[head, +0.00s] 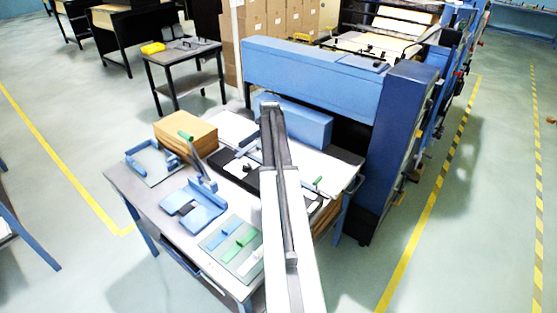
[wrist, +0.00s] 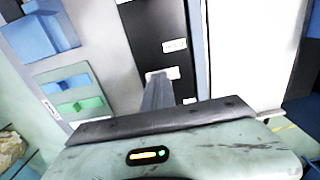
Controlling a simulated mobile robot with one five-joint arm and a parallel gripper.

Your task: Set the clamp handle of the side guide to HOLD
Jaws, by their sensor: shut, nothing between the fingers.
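A dark plate (head: 241,169) with white labels lies on the table, partly hidden behind my arm in the head view. It also shows in the wrist view (wrist: 150,25), where the label text is too small to read. A short green-tipped handle (head: 318,181) shows just right of my arm, probably the clamp handle; its base is unclear and I cannot tell its setting. I cannot make it out in the wrist view. My gripper (wrist: 158,78) is shut and empty, its tips over the dark plate by a white label. In the head view my arm hides it.
A blue fixture with a green-tipped lever (head: 187,136), a cardboard stack (head: 183,130), and a grey board with coloured blocks (head: 219,238) crowd the table's left and front. A blue machine beam (head: 315,75) stands behind, with a dark blue column (head: 400,120) at right.

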